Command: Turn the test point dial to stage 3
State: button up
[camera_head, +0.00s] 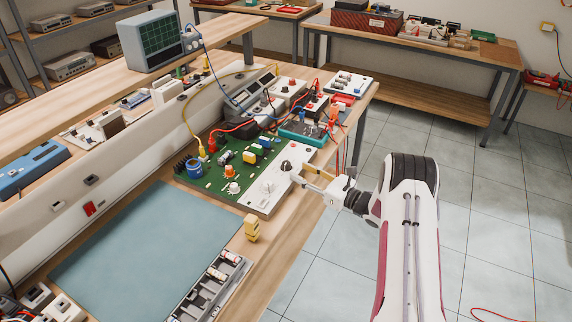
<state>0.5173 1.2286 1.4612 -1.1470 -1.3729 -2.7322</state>
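The green circuit board (212,174) lies on the bench with a pale control panel along its right side. A dark dial (287,166) sits on the upper part of this panel, and a paler dial (267,187) sits lower down. Labels and stage marks are too small to read, so I cannot tell which is the test point dial or where it points. My gripper (299,173) reaches in from the right, just beside the dark dial. Its two fingers look apart with a gap between them. I cannot tell whether they touch the dial.
A yellow block (252,228) and a grey tray (215,285) stand along the bench's front edge. A blue-green mat (150,245) lies clear to the left. Red and yellow leads, a meter (252,91) and a teal box (302,130) crowd the area behind.

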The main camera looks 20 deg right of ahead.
aim_at(290, 166)
jog(key=shift+x, duration=3.75)
grip_shut()
